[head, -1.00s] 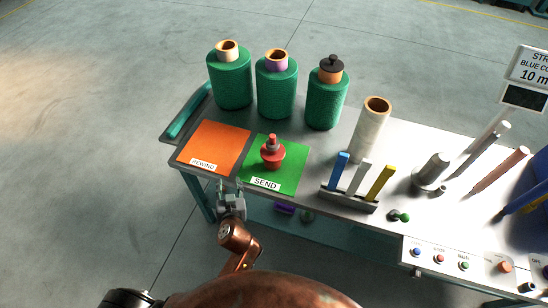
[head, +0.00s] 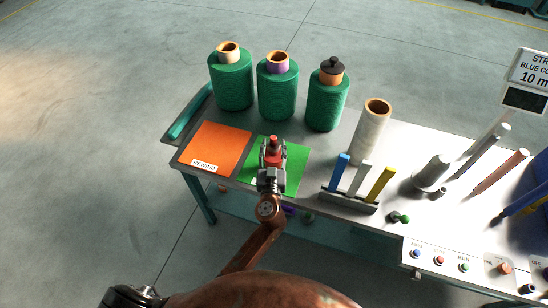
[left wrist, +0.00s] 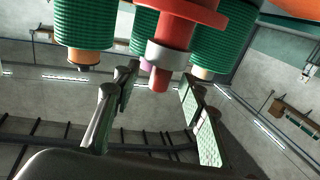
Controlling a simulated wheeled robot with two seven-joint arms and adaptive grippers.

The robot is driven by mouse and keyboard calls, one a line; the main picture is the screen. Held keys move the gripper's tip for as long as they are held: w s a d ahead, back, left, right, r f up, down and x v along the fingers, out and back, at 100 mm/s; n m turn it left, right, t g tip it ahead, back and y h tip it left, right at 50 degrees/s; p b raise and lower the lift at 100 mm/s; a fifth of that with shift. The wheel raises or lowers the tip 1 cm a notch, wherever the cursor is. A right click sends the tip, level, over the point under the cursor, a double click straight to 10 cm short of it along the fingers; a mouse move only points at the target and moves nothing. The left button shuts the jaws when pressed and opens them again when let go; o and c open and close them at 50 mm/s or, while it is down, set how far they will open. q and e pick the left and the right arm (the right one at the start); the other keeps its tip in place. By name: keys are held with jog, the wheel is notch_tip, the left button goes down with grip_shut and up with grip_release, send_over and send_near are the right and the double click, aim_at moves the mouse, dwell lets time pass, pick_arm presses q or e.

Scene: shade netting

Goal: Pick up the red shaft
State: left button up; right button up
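The red shaft (head: 273,142), with a wide red flange and a grey collar, stands on the green SEND mat (head: 297,172). In the left wrist view the shaft (left wrist: 178,32) shows upside down, with its tip pointing down between the fingers. My left gripper (head: 273,155) is over the front of the mat, with a finger on each side of the shaft. In the left wrist view the gripper (left wrist: 155,105) is open, with gaps between both fingers and the shaft. My right gripper is not in view.
An orange REWIND mat (head: 215,145) lies to the left. Green netting rolls (head: 232,82) stand behind. A pale tube (head: 370,130) and a rack (head: 348,200) with blue, grey and yellow bars stand to the right. A button panel (head: 440,258) is at the front right.

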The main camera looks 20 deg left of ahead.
pick_arm(q)
jog(key=shift+x, duration=1.45)
jog(key=shift+a, duration=0.1)
jog(key=shift+c, duration=0.4)
grip_shut()
jog(key=shift+r, duration=0.15)
